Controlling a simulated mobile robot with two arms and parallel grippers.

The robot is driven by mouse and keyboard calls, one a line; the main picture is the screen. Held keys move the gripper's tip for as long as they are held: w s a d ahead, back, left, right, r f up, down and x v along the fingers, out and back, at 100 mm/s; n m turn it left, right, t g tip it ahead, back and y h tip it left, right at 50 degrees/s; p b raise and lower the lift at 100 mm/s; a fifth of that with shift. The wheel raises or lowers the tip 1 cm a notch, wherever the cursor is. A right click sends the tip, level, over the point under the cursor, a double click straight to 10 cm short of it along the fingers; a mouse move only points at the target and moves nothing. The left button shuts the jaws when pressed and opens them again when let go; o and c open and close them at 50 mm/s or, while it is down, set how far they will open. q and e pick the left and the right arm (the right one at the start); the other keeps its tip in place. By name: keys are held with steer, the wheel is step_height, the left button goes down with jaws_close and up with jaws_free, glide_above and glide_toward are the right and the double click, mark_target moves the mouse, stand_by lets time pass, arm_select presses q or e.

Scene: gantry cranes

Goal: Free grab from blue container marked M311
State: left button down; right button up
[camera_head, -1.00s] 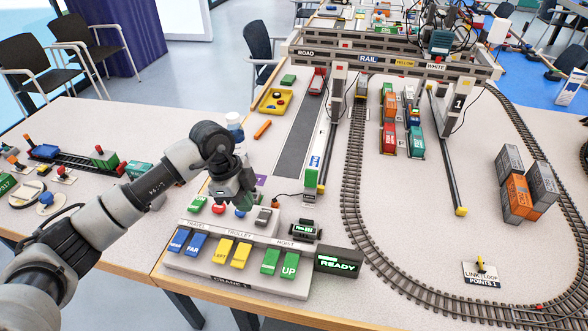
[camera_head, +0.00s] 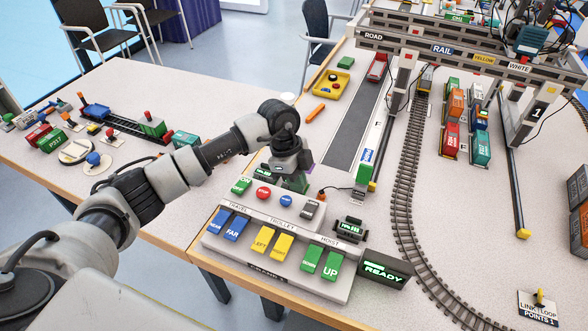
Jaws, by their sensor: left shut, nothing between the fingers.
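My left gripper (camera_head: 293,180) is shut and empty, pointing down at the far edge of the control panel (camera_head: 225,250), just behind its blue button (camera_head: 286,200). I cannot tell whether it touches anything. The panel has blue, yellow and green keys labelled for travel, trolley and hoist, and its display (camera_head: 384,270) reads READY. A small blue container (camera_head: 480,122) seems to sit among the coloured containers under the gantry; M311 is not readable on it. A teal box (camera_head: 530,40) hangs at the crane among cables. Whether a grab holds a container cannot be told. My right gripper is out of view.
The gantry beam (camera_head: 440,48) spans the road, rail, yellow and white lanes. A curved track (camera_head: 405,190) runs right of the panel. Stacked containers (camera_head: 578,210) stand at the right edge. A yellow tray (camera_head: 333,83) lies farther back.

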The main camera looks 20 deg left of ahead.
mark_target(302, 215)
arm_select(q)
steer(key=x, duration=0.2)
steer(key=p+x, duration=0.1)
steer(key=x, duration=0.4)
steer(key=shift+s+a+f, duration=0.1)
steer(key=shift+a+f, duration=0.2)
steer(key=shift+s+f, duration=0.15)
steer(key=shift+f, duration=0.35)
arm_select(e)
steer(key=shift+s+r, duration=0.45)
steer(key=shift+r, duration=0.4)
